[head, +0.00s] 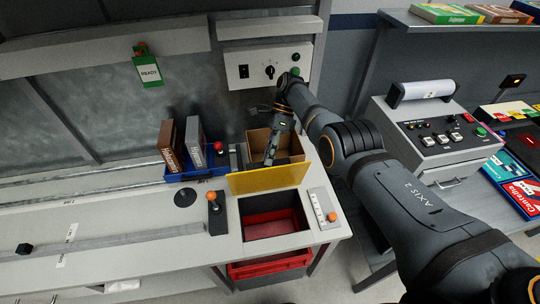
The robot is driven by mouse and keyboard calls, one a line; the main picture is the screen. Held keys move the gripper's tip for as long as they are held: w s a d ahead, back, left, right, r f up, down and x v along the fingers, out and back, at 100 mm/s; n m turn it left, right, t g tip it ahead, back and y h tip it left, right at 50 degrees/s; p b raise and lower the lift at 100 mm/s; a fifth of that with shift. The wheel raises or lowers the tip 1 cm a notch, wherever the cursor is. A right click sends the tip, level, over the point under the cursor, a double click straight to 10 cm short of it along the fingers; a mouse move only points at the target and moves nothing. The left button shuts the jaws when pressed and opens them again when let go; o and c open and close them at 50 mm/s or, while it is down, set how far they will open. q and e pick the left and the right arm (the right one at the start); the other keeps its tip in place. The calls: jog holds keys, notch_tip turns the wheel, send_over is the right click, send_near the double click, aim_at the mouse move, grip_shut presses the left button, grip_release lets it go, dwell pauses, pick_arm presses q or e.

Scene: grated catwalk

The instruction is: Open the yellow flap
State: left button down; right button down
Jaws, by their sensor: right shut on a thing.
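The yellow flap (268,179) stands raised at the back edge of an opening in the bench top, with its broad face toward me. Below it, the opening (275,223) is uncovered and shows a red inside. My right gripper (269,161) points down at the flap's upper edge and is shut on it; its fingertips are small and partly hidden there. My left gripper is not in view.
An open cardboard box (290,146) stands behind the flap, and a blue tray (190,176) with boxes is to its left. A black lever (215,207) and a white switch plate (322,208) flank the opening. A control panel (265,66) is on the wall.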

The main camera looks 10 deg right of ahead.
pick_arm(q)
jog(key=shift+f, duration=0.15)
pick_arm(e)
jog(key=shift+s+f, duration=0.2)
jog(key=shift+f, duration=0.7)
jog(key=c, duration=1.6)
grip_release()
jog(key=shift+o, duration=1)
jog(key=shift+w+f, duration=0.15)
jog(key=shift+w, duration=0.15)
jog(key=shift+o, duration=0.6)
jog(key=shift+w+f, duration=0.15)
jog(key=shift+w, duration=0.25)
jog(key=shift+s+r, duration=0.2)
jog(key=shift+s, duration=0.05)
jog(key=shift+c, duration=0.6)
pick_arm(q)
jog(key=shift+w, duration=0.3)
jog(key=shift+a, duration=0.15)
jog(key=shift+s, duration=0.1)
pick_arm(e)
jog(key=shift+w, duration=0.1)
